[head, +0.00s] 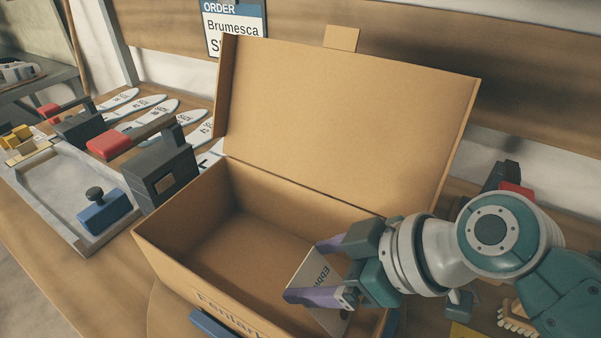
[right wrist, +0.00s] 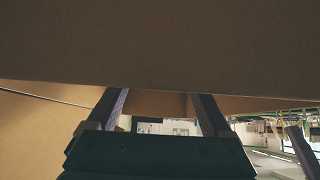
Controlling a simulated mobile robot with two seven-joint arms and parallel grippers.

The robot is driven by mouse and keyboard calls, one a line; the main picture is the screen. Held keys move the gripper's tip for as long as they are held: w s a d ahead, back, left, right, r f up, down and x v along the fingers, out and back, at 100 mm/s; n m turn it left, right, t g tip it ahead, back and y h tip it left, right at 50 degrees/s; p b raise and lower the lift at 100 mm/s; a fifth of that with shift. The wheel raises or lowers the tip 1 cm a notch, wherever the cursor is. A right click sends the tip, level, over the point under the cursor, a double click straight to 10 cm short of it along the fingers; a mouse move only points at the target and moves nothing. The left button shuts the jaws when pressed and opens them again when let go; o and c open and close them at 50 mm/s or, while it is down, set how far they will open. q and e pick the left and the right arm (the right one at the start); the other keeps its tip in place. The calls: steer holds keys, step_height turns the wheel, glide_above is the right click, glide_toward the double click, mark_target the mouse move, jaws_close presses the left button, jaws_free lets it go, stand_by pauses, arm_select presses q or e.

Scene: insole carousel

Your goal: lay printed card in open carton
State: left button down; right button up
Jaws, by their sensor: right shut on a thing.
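The open carton (head: 165,240) is brown cardboard, its lid (head: 345,120) tilted up at the back, with printing on its front wall. The printed card (head: 318,280) is pale with dark lettering. My right gripper (head: 304,270) is shut on the card and holds it tilted at the carton's right end, over the opening. I cannot tell whether the card touches the carton. In the right wrist view the two fingers (right wrist: 160,105) point at a large brown surface; the card is hard to make out there. My left gripper is not in view.
An order sign (head: 234,27) hangs behind the carton. Several white insoles (head: 160,112) lie at the back left, near dark blocks with red parts. A grey tray (head: 55,195) with a blue stamp-like block (head: 104,212) lies left. The carton floor (head: 240,235) looks empty where visible.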

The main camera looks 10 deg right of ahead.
steer(key=o, duration=1.3)
steer(key=shift+r, duration=0.1)
steer(key=shift+s+d+r, duration=0.15)
steer(key=shift+d+r, duration=0.1)
steer(key=p+v, duration=0.1)
steer(key=v, duration=0.8)
